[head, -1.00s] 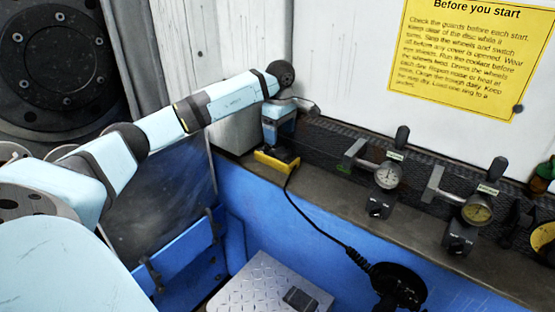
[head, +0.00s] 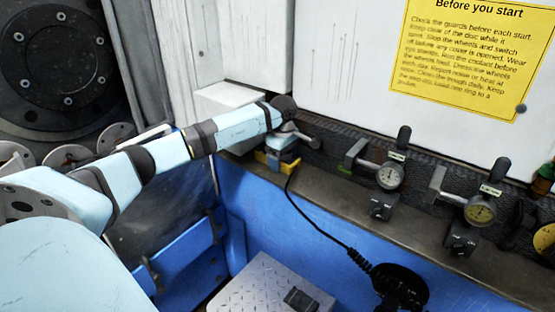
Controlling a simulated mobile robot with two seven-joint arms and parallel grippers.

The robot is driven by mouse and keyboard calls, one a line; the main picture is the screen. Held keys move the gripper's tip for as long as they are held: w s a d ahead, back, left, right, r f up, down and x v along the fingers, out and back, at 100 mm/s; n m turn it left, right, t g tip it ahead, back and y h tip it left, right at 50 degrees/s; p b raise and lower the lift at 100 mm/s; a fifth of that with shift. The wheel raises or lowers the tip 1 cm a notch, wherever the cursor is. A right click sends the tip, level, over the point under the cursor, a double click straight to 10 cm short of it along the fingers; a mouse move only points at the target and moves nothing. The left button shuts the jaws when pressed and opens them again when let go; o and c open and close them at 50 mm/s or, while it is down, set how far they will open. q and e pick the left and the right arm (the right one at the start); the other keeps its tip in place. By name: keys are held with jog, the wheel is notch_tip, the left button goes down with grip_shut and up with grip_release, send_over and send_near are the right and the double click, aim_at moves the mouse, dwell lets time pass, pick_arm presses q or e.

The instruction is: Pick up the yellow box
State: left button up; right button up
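The yellow box (head: 265,158) is small, yellow and dark, and sits at the left end of the grey ledge, close to the wall. A black cable runs down from beside it. My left gripper (head: 280,150) points down from the wrist, right over the box, and its pale blue body covers much of the box's top. The fingertips are hidden or too small to make out, so I cannot tell whether they touch or grip the box. My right gripper is not in view.
Dial gauges on clamps (head: 388,176) (head: 479,210) stand on the ledge (head: 420,236) to the right. A grey tread-plate box (head: 258,287) and a black round object (head: 399,287) with the cable are below. A white block (head: 228,99) stands behind my wrist.

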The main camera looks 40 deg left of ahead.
pick_arm(q)
jog(key=c, duration=1)
jog(key=shift+r, duration=0.1)
